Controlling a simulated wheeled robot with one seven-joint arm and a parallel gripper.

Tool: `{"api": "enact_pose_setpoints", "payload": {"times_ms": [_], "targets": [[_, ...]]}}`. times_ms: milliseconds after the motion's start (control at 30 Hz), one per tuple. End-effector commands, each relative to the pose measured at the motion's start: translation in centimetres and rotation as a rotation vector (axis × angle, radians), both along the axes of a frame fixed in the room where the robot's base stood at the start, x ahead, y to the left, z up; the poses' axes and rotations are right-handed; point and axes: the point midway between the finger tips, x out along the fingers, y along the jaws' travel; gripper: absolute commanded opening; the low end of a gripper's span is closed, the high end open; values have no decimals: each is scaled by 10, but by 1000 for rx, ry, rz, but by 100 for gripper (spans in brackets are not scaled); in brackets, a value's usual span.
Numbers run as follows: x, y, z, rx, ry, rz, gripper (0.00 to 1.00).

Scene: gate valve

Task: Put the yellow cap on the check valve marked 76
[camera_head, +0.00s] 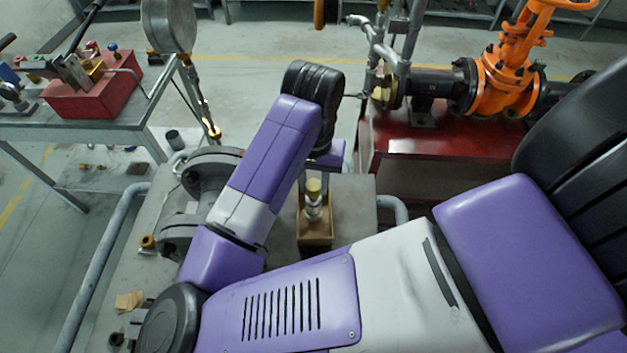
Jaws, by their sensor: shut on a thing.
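The yellow cap (313,186) is in the middle of the head view, under my wrist. My gripper (314,183) points down and is shut on the cap; my arm hides much of the hand. Just below the cap is a silver fitting (314,208), upright in a tan open box (315,233). I cannot tell whether the cap touches the fitting. No marking 76 is legible, so I cannot tell whether this fitting is the check valve.
Grey flanged pipework (205,180) stands left of my forearm on a grey slab (112,262). A small brass-coloured part (147,243) lies there. A red plinth (420,150) with an orange gate valve (508,75) is behind right. A bench with a red box (95,92) is left.

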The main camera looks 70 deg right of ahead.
Motion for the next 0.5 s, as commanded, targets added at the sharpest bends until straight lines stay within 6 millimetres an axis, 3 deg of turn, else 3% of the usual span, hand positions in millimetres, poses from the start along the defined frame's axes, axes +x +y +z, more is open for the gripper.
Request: {"api": "enact_pose_setpoints", "payload": {"times_ms": [500], "targets": [[0,0,-5,0,0,1,0]]}}
